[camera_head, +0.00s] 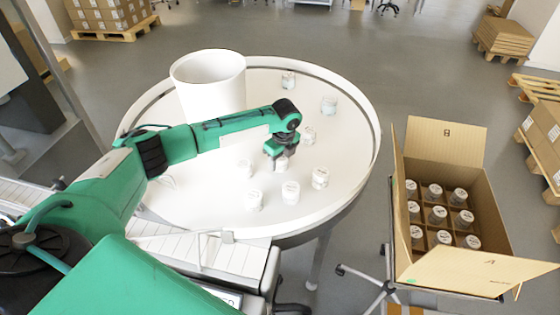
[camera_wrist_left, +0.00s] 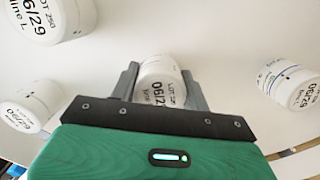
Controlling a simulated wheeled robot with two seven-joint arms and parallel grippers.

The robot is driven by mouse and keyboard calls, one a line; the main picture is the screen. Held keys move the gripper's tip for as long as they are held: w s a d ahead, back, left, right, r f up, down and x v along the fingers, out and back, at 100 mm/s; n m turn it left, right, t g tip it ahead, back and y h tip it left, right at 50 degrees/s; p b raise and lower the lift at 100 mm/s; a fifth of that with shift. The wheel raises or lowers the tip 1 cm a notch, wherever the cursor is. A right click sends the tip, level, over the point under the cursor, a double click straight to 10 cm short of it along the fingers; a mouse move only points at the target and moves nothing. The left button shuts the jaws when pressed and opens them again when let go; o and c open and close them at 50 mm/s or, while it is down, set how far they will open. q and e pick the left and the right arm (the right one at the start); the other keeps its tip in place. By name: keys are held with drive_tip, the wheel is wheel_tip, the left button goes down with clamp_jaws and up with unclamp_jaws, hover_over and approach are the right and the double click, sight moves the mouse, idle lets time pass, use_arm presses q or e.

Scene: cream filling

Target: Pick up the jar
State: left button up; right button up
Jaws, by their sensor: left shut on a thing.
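In the wrist view a white jar (camera_wrist_left: 161,82) with black print on its lid sits between the two grey fingers of my left gripper (camera_wrist_left: 160,84). The left gripper (camera_head: 280,158) is shut on that jar, which shows small and partly hidden below it in the head view (camera_head: 281,165). Whether the jar touches the table cannot be told. My right gripper does not show.
The round table (camera_head: 345,112) has a raised rim. A tall white cylinder (camera_head: 212,90) stands at its back left. An open cardboard box (camera_head: 445,143) with several jars in divided cells is at the right. A white conveyor (camera_head: 225,250) lies in front. Other jars stand close around the gripper.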

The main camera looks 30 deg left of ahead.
use_arm(q)
wheel_tip(320, 180, up, 20)
drive_tip(key=b, duration=0.4)
drive_tip(key=shift+f, duration=0.15)
